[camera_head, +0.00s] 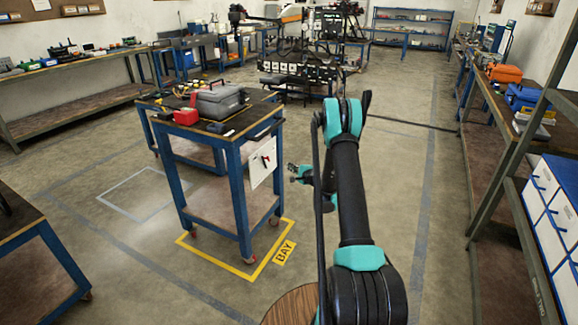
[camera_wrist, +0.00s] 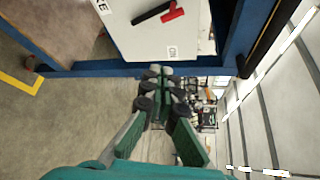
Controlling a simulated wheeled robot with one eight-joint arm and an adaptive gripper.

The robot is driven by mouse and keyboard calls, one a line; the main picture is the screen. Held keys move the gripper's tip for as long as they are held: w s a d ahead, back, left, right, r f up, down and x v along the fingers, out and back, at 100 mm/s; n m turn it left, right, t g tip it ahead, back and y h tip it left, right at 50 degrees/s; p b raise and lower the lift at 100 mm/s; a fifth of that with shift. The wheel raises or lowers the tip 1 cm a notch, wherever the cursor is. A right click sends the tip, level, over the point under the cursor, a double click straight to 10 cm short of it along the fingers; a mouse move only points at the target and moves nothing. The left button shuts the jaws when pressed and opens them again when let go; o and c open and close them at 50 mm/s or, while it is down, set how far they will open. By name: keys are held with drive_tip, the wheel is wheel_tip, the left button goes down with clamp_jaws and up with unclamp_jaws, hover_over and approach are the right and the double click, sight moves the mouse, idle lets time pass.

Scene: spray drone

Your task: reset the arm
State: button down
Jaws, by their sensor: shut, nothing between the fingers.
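My arm, black with teal joints, reaches forward in the middle of the head view. My gripper (camera_head: 299,173) is out to the left of the arm, close to the right side of a blue wheeled cart. It is partly hidden behind my arm links. In the wrist view my gripper (camera_wrist: 158,75) shows its fingertips together with nothing between them. Beyond the fingertips is the cart's white panel (camera_wrist: 150,35), which carries a red and black handle (camera_wrist: 165,13).
The blue cart (camera_head: 232,154) bears a grey case (camera_head: 220,101) and a red box (camera_head: 186,117). It stands within yellow floor lines marked BAY (camera_head: 284,252). A round wooden top (camera_head: 292,306) is below my arm. Open floor (camera_head: 415,170) lies right of the arm.

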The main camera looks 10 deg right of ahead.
drive_tip(key=s+a+r+n+g+h, duration=0.1)
drive_tip(key=s+a+r+n+g, duration=0.2)
drive_tip(key=s+r+n, duration=0.55)
drive_tip(key=s+a+r+n+g+h, duration=0.1)
drive_tip(key=s+a+r+g, duration=0.35)
drive_tip(key=s, duration=0.85)
drive_tip(key=s+d+n+g+h, duration=0.1)
drive_tip(key=s+d+n+h, duration=0.1)
drive_tip(key=s, duration=1.4)
drive_tip(key=s+d+f+n+g+h, duration=0.1)
drive_tip(key=s+d+n, duration=0.4)
drive_tip(key=s, duration=1.2)
drive_tip(key=shift+d+g+h, duration=0.45)
drive_tip(key=shift+d+h, duration=0.1)
drive_tip(key=shift+h, duration=0.35)
